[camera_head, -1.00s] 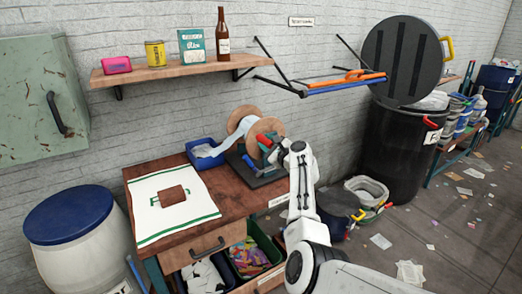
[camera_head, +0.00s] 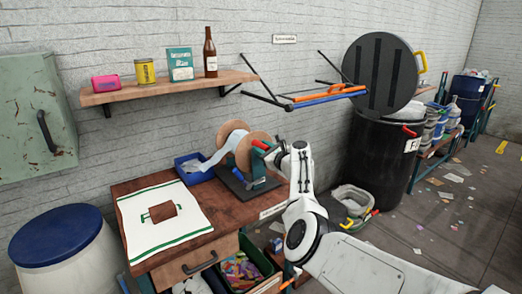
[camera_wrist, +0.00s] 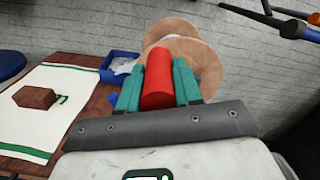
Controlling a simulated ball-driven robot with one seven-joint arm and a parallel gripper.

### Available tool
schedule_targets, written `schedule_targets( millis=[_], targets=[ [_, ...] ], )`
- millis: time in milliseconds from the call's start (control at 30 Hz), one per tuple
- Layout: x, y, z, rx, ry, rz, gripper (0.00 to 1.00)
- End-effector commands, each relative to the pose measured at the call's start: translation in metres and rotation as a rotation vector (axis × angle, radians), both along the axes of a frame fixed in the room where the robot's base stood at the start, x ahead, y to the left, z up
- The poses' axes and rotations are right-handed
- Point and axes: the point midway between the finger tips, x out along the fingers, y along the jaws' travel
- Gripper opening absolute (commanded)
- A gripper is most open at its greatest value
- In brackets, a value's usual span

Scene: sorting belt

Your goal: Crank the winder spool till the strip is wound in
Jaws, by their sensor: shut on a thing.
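The winder spool has two tan wooden discs (camera_head: 231,131) and stands on a dark base (camera_head: 243,188) at the back right of the bench. A pale strip (camera_head: 212,160) runs from the spool down to a blue tray (camera_head: 188,172) on its left. My gripper (camera_wrist: 158,82) has teal fingers, one on each side of the red crank handle (camera_wrist: 158,75), and is shut on it. The handle also shows in the head view (camera_head: 261,145), in front of the near disc. My gripper and wrist hide part of the crank and spool.
A white cloth with green stripes (camera_head: 185,222) and a brown block (camera_head: 162,212) lie on the bench (camera_head: 125,188). A shelf (camera_head: 185,84) holds several items above. A large black bin (camera_head: 385,160) stands right of my arm. Open containers (camera_head: 240,270) sit below the bench.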

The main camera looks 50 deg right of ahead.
Motion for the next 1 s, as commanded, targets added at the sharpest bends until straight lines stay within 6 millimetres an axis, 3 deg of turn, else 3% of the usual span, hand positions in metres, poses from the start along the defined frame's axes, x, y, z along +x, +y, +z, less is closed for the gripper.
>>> schedule_targets(
  millis=[500,533,800,1000],
  targets=[
    [-0.0028,-0.0035,-0.0035,0.012,0.002,-0.005,0.0],
    [-0.0029,-0.0034,-0.0036,0.012,0.002,-0.005,0.35],
    [-0.0016,-0.0024,-0.0019,0.011,0.0,-0.003,0.59],
    [-0.001,-0.0018,-0.0009,0.011,-0.001,-0.002,0.59]
  ],
)
